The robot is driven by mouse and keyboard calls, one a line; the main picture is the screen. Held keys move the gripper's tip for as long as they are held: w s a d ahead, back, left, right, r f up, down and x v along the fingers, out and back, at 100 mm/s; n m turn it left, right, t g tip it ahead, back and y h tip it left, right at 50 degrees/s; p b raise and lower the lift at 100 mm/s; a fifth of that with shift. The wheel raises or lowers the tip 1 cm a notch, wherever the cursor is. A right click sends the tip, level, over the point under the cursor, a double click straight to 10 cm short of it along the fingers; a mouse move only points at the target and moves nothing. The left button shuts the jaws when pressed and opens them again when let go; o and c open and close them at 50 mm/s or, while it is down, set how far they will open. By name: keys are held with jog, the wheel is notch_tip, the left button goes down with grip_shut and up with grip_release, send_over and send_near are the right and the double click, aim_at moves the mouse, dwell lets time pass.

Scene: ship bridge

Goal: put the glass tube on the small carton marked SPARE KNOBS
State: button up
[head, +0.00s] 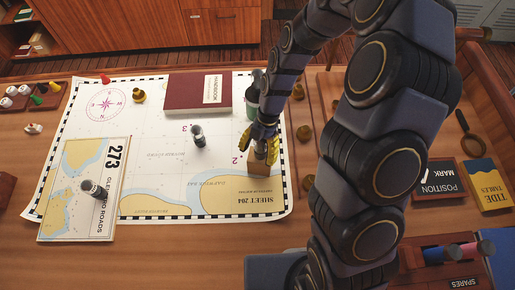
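My gripper (264,144), with yellow fingertips, points down at the right part of the chart. It is just above a small brown carton (258,169), whose marking I cannot read. Something small and greyish seems to be between the fingers, but the fingers and arm hide most of it. I cannot tell whether it is the glass tube or whether it touches the carton. A short grey cylinder with a dark end (198,136) stands on the chart left of my gripper. A similar cylinder (95,188) is on the folded chart.
The chart sheet (150,120) covers the table's middle. A red handbook (195,92) lies at its back, with a dark green object (252,103) beside it. The folded chart marked 273 (112,222) is front left. A SPARES box (462,282) with coloured cylinders is front right. My arm blocks the right-centre.

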notch_tip(320, 180, up, 16)
jog(key=d+m, duration=0.3)
jog(key=m, duration=0.2)
jog(key=s+d+r+m+t+h, duration=0.1)
jog(key=s+d+r+m, duration=0.1)
jog(key=s+m, duration=0.6)
jog(key=s+d+r+m+h, duration=0.1)
jog(key=s+d+r+m, duration=0.1)
jog(key=s+m, duration=0.7)
jog(key=d+m, duration=0.1)
jog(key=m, duration=0.6)
jog(key=shift+d+r+t, duration=0.3)
jog(key=shift+d+t, duration=0.05)
jog(key=shift+t, duration=0.05)
jog(key=shift+w, duration=0.1)
